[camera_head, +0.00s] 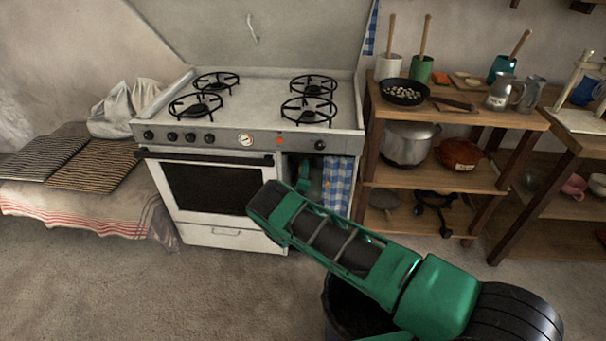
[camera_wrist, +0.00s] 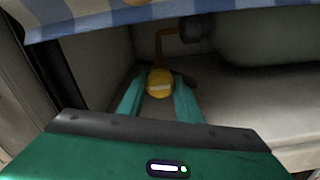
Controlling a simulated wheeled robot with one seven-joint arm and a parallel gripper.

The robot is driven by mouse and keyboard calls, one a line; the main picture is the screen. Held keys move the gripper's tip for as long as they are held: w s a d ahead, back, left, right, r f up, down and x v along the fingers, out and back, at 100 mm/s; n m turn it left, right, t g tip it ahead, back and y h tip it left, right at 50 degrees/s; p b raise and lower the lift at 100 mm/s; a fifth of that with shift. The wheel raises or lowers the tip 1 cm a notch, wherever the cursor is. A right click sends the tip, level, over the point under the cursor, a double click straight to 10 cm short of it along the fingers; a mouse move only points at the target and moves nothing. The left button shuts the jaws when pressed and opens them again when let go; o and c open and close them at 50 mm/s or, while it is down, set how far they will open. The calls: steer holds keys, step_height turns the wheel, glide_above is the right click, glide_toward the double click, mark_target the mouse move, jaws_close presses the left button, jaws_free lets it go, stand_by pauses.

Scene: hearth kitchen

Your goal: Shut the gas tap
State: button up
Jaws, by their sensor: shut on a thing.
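The gas tap is a round yellow knob (camera_wrist: 160,84) with a pale bar across its face, in the middle of the wrist view. A copper-coloured pipe (camera_wrist: 163,43) rises behind it and bends right. My gripper (camera_wrist: 158,88) has its two green fingers on either side of the knob, shut on it. In the head view my gripper (camera_head: 303,176) reaches into the open bay at the right of the stove (camera_head: 222,195). The tap itself is hidden there by my arm and the shadow.
A blue checked cloth (camera_head: 339,180) hangs at the bay's right side and crosses the top of the wrist view (camera_wrist: 110,17). A large grey-green rounded body (camera_wrist: 265,40) lies right of the pipe. Wooden shelves (camera_head: 430,180) with pots stand close right of the stove.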

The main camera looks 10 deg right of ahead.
steer(key=shift+s+d+f, duration=0.15)
steer(key=shift+d+f, duration=0.05)
steer(key=shift+f, duration=0.1)
steer(key=o, duration=0.9)
steer(key=shift+o, duration=0.7)
steer(key=shift+a+r, duration=0.1)
steer(key=v, duration=1)
steer(key=shift+s, duration=0.25)
steer(key=shift+a, duration=0.1)
